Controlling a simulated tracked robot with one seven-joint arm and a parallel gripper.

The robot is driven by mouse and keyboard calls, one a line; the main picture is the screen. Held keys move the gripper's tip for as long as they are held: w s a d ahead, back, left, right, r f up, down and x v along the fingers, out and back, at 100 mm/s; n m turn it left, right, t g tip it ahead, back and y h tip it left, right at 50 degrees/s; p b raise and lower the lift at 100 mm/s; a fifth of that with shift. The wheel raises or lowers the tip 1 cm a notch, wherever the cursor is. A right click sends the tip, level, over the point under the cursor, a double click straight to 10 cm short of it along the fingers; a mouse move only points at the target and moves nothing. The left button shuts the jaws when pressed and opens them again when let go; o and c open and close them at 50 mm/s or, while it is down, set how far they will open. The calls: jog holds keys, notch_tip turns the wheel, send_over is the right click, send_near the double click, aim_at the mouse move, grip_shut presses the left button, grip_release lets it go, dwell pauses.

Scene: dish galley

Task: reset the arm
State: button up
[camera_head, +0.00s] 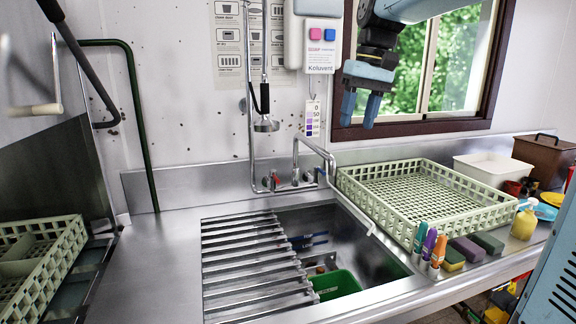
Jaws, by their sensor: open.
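My gripper (360,108) is at the upper right of the head view, in front of the window frame and above the back of the dish rack. Its two blue fingers point down and stand apart, with nothing between them. My blue and black arm (377,42) comes in from the top edge; the rest of it is out of view.
A steel sink (345,240) with a slatted drainer (245,262) holds a green tub (335,284). A tall faucet (318,152) and a hanging spray head (266,124) stand behind. A pale green rack (425,232), bottles and sponges (467,249) crowd the right counter.

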jog(key=s+d+f+m+t+h, duration=0.1)
jog(key=s+d+f+t, duration=0.1)
jog(key=s+d+f, duration=0.2)
jog(key=s+d+f+m+t, duration=0.2)
jog(key=s+f, duration=0.8)
jog(key=s, duration=0.6)
jog(key=shift+d+t+h, duration=0.4)
jog(key=shift+d+t, duration=0.2)
jog(key=shift+d, duration=0.65)
jog(key=shift+c, duration=0.5)
